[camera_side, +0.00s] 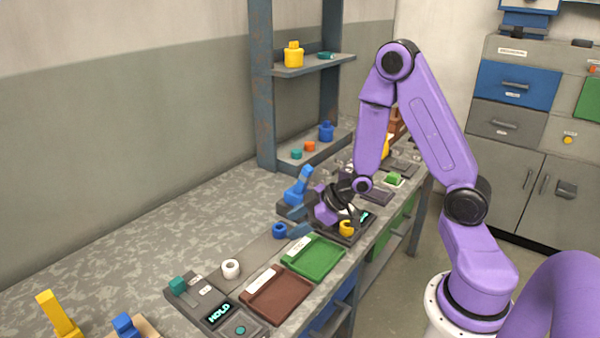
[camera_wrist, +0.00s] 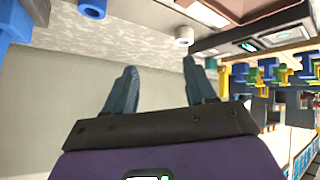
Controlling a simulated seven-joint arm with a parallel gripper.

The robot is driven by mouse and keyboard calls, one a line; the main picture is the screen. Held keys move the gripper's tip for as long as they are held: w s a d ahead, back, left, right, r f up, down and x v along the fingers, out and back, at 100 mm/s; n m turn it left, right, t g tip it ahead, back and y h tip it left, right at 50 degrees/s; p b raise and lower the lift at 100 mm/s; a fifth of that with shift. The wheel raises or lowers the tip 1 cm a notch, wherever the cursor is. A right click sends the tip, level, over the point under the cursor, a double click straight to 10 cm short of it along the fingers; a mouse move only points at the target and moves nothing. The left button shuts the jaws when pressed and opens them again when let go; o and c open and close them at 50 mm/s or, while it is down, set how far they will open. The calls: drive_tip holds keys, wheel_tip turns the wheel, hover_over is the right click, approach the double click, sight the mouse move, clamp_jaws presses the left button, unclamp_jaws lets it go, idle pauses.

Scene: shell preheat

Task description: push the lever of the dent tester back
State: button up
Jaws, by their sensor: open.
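In the side view, a blue upright piece (camera_side: 299,187), which looks like a lever, stands on a dark base at the back of the bench. I cannot tell for sure that it is the dent tester's lever. My gripper (camera_side: 296,222) is low over the bench just in front of it, fingers apart and pointing left. Nothing is seen between the fingers. In the wrist view my gripper (camera_wrist: 160,80) also shows open and empty. A blue piece (camera_wrist: 14,22) stands at that view's left edge, outside the fingers. My wrist partly hides the station under it.
A blue ring (camera_side: 279,230) and a white ring (camera_side: 231,268) lie left of my gripper. A yellow ring (camera_side: 346,228) is close on its right. A green tray (camera_side: 318,262), a brown tray (camera_side: 290,302) and a unit reading HOLD (camera_side: 218,314) line the front.

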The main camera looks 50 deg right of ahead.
drive_tip(key=d+f+m+t, duration=0.1)
drive_tip(key=d+m+t, duration=0.3)
drive_tip(key=d, duration=0.5)
drive_tip(key=m+t+h, duration=0.4)
drive_tip(key=m+t, duration=0.1)
drive_tip(key=t, duration=0.1)
approach(303, 181)
drive_tip(key=w, duration=0.4)
drive_tip(key=w+r, duration=0.1)
drive_tip(key=w, duration=0.3)
drive_tip(key=w+d+r, duration=0.1)
drive_tip(key=w, duration=0.3)
drive_tip(key=shift+w+r, duration=0.1)
clamp_jaws()
